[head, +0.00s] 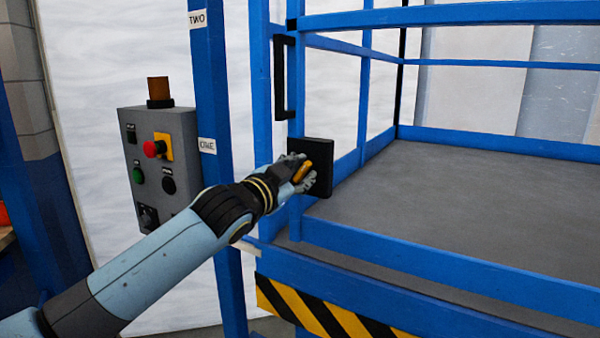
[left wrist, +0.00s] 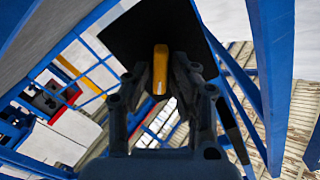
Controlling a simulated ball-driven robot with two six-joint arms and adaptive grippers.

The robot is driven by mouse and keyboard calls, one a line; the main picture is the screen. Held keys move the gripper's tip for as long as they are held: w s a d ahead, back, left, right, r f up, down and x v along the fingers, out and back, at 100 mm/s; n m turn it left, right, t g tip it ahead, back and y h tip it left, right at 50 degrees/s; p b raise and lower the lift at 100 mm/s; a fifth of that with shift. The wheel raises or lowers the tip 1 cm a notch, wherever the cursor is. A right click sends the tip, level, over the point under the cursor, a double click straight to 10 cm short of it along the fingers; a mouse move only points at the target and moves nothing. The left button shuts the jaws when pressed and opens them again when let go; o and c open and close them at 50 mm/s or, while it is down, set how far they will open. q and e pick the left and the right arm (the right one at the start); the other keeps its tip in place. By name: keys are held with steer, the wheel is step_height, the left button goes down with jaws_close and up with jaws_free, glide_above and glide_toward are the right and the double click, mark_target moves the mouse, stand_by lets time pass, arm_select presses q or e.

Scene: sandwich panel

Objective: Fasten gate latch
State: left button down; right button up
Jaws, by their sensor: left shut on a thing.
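The gate latch has a black plate (head: 322,150) on the blue gate frame and a yellow handle (head: 302,171) in front of it. My left gripper (head: 303,178) is at the plate, shut on the yellow handle. In the left wrist view, the handle (left wrist: 160,68) stands between the two fingers of my left gripper (left wrist: 160,80), with the black plate (left wrist: 125,38) behind it. The fingers cover part of the handle. Whether the latch is engaged cannot be told. My right gripper is not in view.
A black grab handle (head: 281,77) is on the frame above the latch.

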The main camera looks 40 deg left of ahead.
arm_select(q)
steer(key=shift+n, duration=0.5)
steer(key=n, duration=0.3)
steer(key=shift+a+b, duration=0.1)
steer(key=shift+b, duration=0.3)
steer(key=shift+n, duration=1.5)
steer(key=c, duration=1.3)
jaws_free()
steer(key=s, duration=1.2)
steer(key=shift+d, duration=0.4)
